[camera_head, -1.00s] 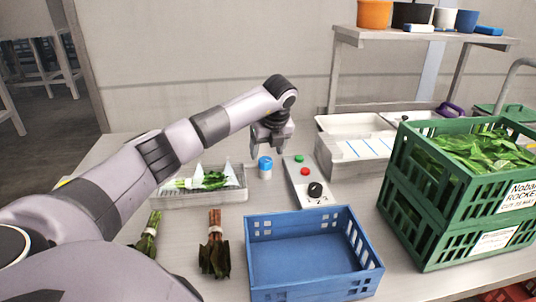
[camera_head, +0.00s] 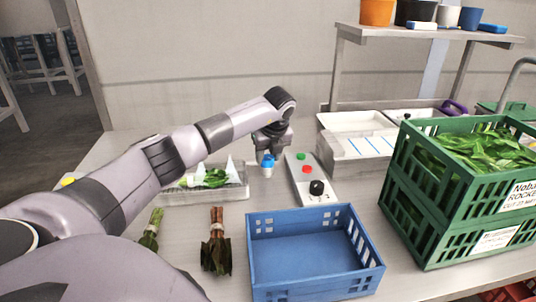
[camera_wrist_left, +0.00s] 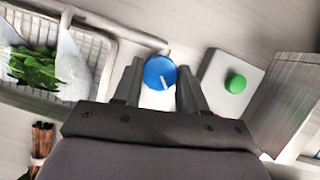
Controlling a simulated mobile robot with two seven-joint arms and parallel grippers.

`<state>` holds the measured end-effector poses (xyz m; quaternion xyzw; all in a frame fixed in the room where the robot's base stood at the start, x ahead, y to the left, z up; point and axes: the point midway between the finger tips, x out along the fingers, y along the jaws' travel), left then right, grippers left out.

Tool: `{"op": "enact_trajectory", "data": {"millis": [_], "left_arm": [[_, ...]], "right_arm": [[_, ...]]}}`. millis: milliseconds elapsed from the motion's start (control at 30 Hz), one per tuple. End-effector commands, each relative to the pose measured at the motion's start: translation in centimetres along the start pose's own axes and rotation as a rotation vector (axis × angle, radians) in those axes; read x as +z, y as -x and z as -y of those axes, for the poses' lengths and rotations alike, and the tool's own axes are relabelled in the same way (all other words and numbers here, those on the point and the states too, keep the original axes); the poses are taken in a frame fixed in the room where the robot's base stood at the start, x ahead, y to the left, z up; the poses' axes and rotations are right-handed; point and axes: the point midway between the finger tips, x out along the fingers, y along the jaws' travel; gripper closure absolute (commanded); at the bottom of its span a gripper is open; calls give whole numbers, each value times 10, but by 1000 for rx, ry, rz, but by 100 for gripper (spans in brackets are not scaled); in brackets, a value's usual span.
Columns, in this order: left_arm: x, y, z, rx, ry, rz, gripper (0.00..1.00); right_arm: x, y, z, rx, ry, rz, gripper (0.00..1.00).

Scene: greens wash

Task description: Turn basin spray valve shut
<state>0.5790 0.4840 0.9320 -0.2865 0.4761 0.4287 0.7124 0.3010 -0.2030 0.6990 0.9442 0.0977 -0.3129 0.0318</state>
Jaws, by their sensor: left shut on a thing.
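The blue valve knob (camera_head: 268,160) tops a short pale body on the counter, between the white basket and the button panel. In the left wrist view the round knob (camera_wrist_left: 160,73) shows a white pointer line on its face. My left gripper (camera_head: 270,155) is over it from above. In the wrist view the two fingers of the left gripper (camera_wrist_left: 158,80) stand on either side of the knob and are shut on it. My right gripper is not in view.
The panel (camera_head: 306,180) with green and red buttons and a black dial is close to the right. A white basket (camera_head: 238,193) of greens is to the left. A blue crate (camera_head: 262,291) and green crates (camera_head: 405,215) stand in front and right.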

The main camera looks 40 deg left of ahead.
Motion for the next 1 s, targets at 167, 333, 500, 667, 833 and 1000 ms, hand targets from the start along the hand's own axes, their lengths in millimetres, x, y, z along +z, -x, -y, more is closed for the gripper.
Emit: {"op": "enact_trajectory", "data": {"millis": [167, 333, 500, 667, 833, 1000], "left_arm": [[1, 0, -2, -17, -46, 1, 89], [1, 0, -2, -56, -140, 1, 89], [2, 0, -3, -114, -275, 2, 89], [2, 0, -4, -172, -415, 2, 89], [2, 0, -5, -234, -564, 2, 89], [4, 0, -5, -296, -711, 2, 89]], "right_arm": [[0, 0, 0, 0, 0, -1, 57], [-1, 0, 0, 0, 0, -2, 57], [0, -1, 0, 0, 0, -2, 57], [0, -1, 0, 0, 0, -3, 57], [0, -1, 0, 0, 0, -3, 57], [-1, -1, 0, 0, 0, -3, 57]]}}
